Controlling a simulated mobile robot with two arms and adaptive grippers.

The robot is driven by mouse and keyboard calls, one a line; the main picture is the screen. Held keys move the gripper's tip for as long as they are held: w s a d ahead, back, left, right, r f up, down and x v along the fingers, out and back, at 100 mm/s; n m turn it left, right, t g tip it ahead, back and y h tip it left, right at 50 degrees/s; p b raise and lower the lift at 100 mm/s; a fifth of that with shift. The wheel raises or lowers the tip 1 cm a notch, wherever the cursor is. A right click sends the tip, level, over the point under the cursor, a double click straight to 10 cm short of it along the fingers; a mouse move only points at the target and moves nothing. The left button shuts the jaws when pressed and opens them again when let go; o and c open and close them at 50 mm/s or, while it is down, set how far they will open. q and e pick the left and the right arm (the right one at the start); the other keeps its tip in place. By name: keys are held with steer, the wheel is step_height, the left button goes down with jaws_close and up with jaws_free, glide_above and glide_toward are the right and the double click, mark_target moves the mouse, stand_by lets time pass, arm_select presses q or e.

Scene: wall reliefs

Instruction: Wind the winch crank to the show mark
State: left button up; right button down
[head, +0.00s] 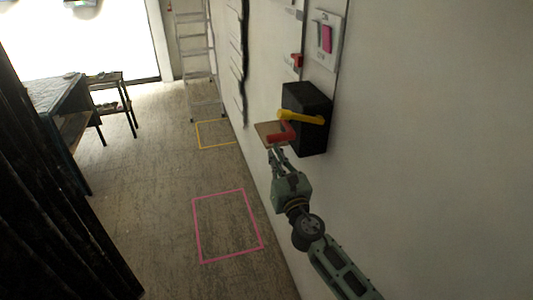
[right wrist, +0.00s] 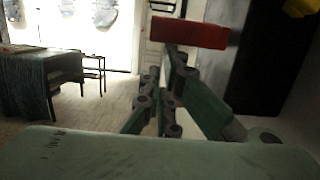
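The winch is a black box (head: 308,108) fixed to the wall on the right. A yellow crank arm (head: 300,117) lies across its face, with a red handle (head: 281,137) at its left, lower end. In the right wrist view the red handle (right wrist: 188,33) crosses the upper middle, at the fingertips. My right gripper (head: 272,149) is at the handle, its fingers pointing up to it; it also shows in the right wrist view (right wrist: 168,62). Whether the fingers are closed around the handle I cannot tell. No show mark can be made out. My left gripper is not in view.
A small brown board (head: 266,129) shows behind the handle. A panel with a pink switch (head: 326,39) hangs above the winch. A ladder (head: 197,62) and tables (head: 55,97) stand further back. The floor inside the pink outline (head: 228,225) is clear. Dark drapery is at left.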

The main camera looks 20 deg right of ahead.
mark_target(274, 141)
steer(key=r+p, duration=0.1)
steer(key=s+r+p, duration=0.1)
steer(key=r, duration=0.1)
steer(key=r+p, duration=0.1)
steer(key=r, duration=0.1)
steer(key=shift+s+p, duration=0.3)
steer(key=shift+s, duration=0.05)
steer(key=shift+r+p, duration=1.15)
steer(key=shift+f, duration=0.2)
